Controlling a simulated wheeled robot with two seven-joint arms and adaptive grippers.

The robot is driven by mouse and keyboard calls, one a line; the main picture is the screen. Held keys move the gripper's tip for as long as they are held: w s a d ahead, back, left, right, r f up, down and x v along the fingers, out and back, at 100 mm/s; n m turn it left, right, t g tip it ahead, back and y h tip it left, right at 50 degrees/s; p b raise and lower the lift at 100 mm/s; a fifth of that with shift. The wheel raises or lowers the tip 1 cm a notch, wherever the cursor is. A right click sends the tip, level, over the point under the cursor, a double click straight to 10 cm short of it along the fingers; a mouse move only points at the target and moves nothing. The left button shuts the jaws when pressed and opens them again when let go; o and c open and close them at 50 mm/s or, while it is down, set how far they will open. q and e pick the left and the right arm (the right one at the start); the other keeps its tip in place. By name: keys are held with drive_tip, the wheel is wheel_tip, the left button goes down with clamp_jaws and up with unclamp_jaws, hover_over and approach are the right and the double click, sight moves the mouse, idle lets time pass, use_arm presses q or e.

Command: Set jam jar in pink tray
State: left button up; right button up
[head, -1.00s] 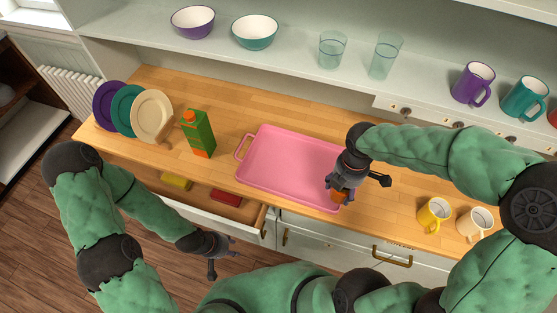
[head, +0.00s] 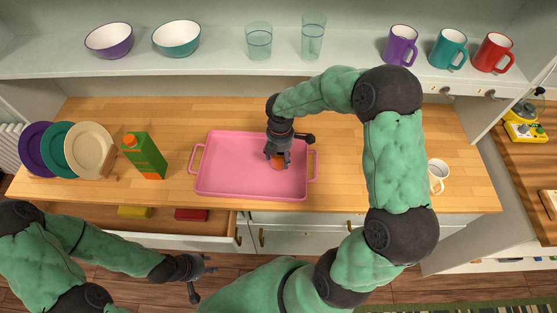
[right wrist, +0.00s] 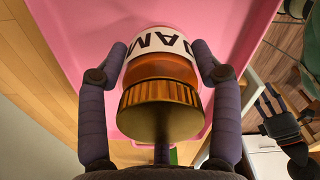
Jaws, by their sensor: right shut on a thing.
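The jam jar (right wrist: 160,75) has a gold ribbed lid, orange contents and a white label reading JAM. My right gripper (head: 278,158) is shut around it, with one finger on each side in the right wrist view (right wrist: 160,80). In the head view, the jar (head: 278,163) shows as a small orange patch under the fingers, over the right-middle part of the pink tray (head: 225,175). I cannot tell whether its base touches the tray floor. The tray has a handle at each end and is otherwise empty. My left gripper (head: 203,278) is open and empty, low in front of the counter.
A green carton (head: 145,157) and upright plates (head: 88,150) stand left of the tray. A white mug (head: 438,175) stands at the right, beyond my right arm. An open drawer (head: 160,225) juts out below the counter. Bowls, glasses and mugs line the shelf (head: 215,62).

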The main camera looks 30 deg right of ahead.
drive_tip(key=shift+w+f, duration=0.55)
drive_tip(key=shift+f+b, duration=0.45)
drive_tip(key=shift+f, duration=1.05)
drive_tip(key=shift+f, duration=0.2)
drive_tip(key=o, duration=1.7)
wheel_tip(320, 180, up, 12)
drive_tip(key=shift+r+p, duration=0.2)
drive_tip(key=shift+p, duration=0.95)
